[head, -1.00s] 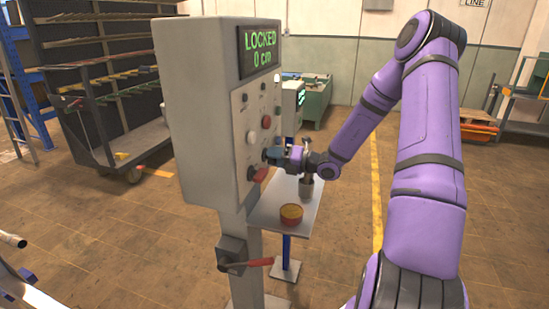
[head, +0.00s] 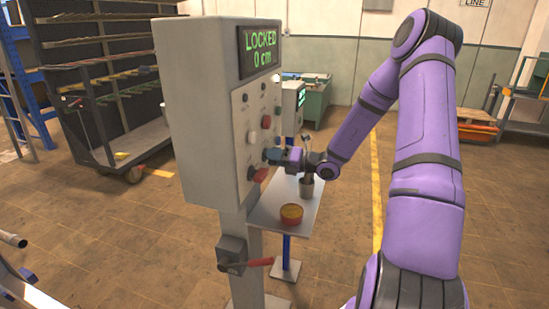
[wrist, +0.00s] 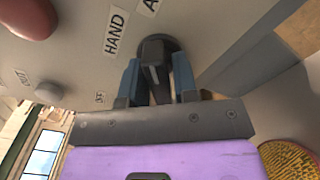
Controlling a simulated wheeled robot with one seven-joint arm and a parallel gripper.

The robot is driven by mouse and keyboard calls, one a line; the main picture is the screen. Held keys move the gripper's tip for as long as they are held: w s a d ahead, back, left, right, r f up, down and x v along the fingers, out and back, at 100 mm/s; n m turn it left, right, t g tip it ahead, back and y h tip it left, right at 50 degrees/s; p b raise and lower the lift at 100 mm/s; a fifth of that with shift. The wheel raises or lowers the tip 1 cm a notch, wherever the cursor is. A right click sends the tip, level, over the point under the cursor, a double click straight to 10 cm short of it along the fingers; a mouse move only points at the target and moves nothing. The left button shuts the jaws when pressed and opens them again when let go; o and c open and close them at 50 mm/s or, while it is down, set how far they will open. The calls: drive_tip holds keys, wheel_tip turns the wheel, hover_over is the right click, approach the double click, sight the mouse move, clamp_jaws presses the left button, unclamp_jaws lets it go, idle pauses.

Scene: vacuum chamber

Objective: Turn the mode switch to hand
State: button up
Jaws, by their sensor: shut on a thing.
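The mode switch (wrist: 154,50) is a dark knob on a round base on the grey control panel (head: 200,110). In the wrist view a HAND label (wrist: 115,32) sits just left of the knob's top, and a partly cut-off label starting with A (wrist: 151,4) is above it. My gripper (wrist: 155,82) has its two blue-grey fingers on either side of the knob and is shut on it. In the head view my gripper (head: 276,156) is at the panel face and hides the switch.
A red lever or knob (head: 259,175) is just below my gripper. A small shelf (head: 262,217) under the arm holds an orange bowl (head: 291,214) and a grey cup (head: 306,187). A red-handled lever (head: 259,262) is on the post. A wheeled rack (head: 110,100) stands behind at left.

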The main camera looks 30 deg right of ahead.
drive_tip(key=n, duration=1)
drive_tip(key=shift+n, duration=0.4)
idle(0.4)
drive_tip(key=o, duration=0.7)
drive_tip(key=shift+d, duration=0.1)
drive_tip(key=v, duration=1)
drive_tip(key=shift+s+d, duration=0.2)
drive_tip(key=shift+s, duration=0.15)
